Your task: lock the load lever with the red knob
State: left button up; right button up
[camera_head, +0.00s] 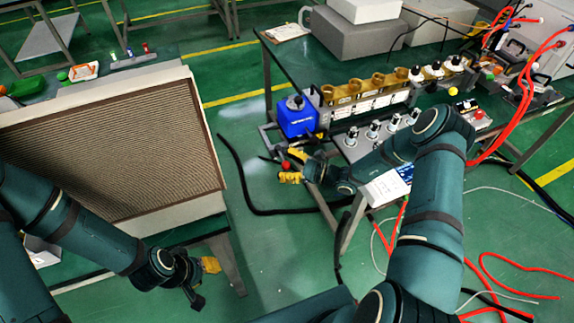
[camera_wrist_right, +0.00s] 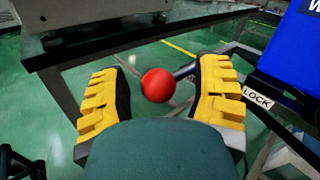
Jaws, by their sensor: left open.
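The red knob (camera_wrist_right: 158,85) sits on the end of a dark load lever (camera_wrist_right: 186,70) that runs off behind my right gripper's right finger. In the right wrist view my right gripper (camera_wrist_right: 155,98) has its yellow fingers spread on both sides of the knob, with gaps left and right. A "LOCK" label (camera_wrist_right: 257,98) shows just right of that finger. In the head view the knob (camera_head: 285,165) is small, beside my right gripper (camera_head: 290,175) at the table's left end. My left gripper (camera_head: 203,280) is open and empty at the lower left, far from the lever.
A blue box (camera_head: 297,117) stands on the table just behind the lever. A row of silver-topped parts (camera_head: 373,130) lies to its right. Black and red cables (camera_head: 500,125) hang around the table. A large framed filter panel (camera_head: 110,150) stands at the left. Green floor lies between.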

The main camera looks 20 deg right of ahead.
aim_at(287, 162)
jog(key=shift+s+d, duration=0.1)
notch_tip(287, 162, up, 10)
jog(key=shift+f, duration=0.1)
dwell(0.5)
